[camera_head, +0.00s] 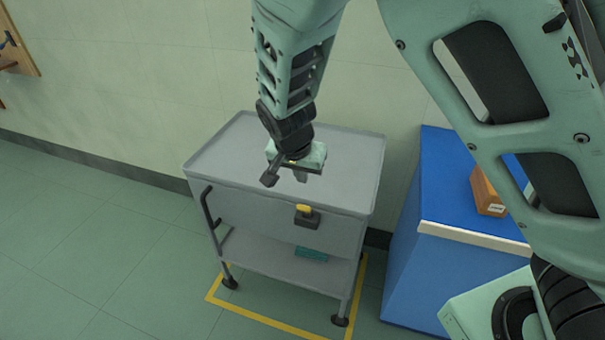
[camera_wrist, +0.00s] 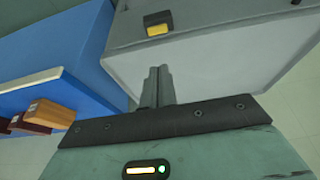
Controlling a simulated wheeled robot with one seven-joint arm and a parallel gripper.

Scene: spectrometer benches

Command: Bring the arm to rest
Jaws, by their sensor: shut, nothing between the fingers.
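My gripper (camera_head: 285,179) hangs from my raised arm over the grey cart (camera_head: 230,150) in the head view. In the wrist view, its two fingers (camera_wrist: 159,86) are together with nothing between them. I cannot tell the exact gap between the gripper and the cart top.
The cart has a black handle, a yellow-topped button (camera_head: 304,210) and a teal item (camera_head: 311,253) on its lower shelf. A blue cabinet (camera_head: 405,270) stands right, with a brown box (camera_head: 486,192) on it. Yellow tape (camera_head: 262,322) marks the floor. Open floor lies left.

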